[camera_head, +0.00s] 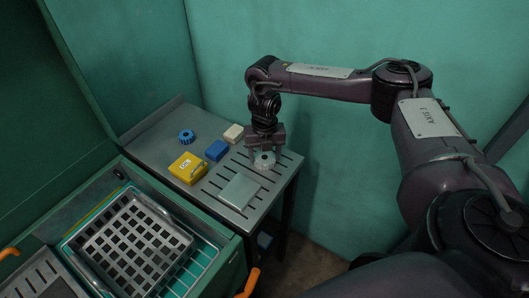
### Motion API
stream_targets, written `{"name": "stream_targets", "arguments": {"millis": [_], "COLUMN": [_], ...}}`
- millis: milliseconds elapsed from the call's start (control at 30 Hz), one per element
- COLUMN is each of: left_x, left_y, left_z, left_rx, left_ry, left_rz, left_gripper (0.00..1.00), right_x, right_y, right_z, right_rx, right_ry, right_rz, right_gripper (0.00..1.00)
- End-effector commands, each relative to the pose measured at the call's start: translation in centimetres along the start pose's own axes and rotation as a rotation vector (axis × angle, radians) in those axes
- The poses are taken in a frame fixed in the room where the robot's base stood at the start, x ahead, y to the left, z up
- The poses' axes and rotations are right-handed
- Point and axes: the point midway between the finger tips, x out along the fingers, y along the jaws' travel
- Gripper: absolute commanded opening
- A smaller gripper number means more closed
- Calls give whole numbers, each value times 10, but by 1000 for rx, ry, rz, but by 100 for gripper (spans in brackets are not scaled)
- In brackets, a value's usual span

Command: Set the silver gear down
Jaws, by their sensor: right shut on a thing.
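The silver gear (264,162) is at the right part of the grey metal table, over its slotted surface. My right gripper (264,149) points down from above and is shut on the silver gear. The gear is at or just above the table top; I cannot tell whether it touches. The grey table (151,140) has slots along its right side. My left gripper is not in view.
On the table are a blue gear (186,136), a yellow box (187,168), a blue block (217,150), a cream block (233,133) and a pale flat plate (239,191). A basin with a grid basket (134,243) stands at the lower left. Green walls enclose the back.

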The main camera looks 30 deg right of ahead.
Motion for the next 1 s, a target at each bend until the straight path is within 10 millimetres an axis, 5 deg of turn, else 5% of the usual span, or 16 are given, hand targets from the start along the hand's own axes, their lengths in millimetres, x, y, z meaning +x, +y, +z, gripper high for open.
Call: {"name": "stream_targets", "arguments": {"millis": [300, 333, 467, 767, 1000], "left_x": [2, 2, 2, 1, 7], "left_y": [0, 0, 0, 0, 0], "left_z": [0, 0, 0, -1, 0], "left_rx": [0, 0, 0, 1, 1], "left_ry": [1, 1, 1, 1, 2], "left_rz": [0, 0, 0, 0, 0], "left_gripper": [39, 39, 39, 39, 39], "right_x": [2, 3, 2, 1, -26], "right_y": [1, 0, 0, 0, 1], "right_z": [1, 0, 0, 0, 2], "right_rx": [1, 0, 0, 0, 2], "right_ry": [-2, -1, -1, -1, -5], "right_rz": [3, 1, 1, 1, 4], "right_gripper": [17, 63, 80, 82, 82]}}
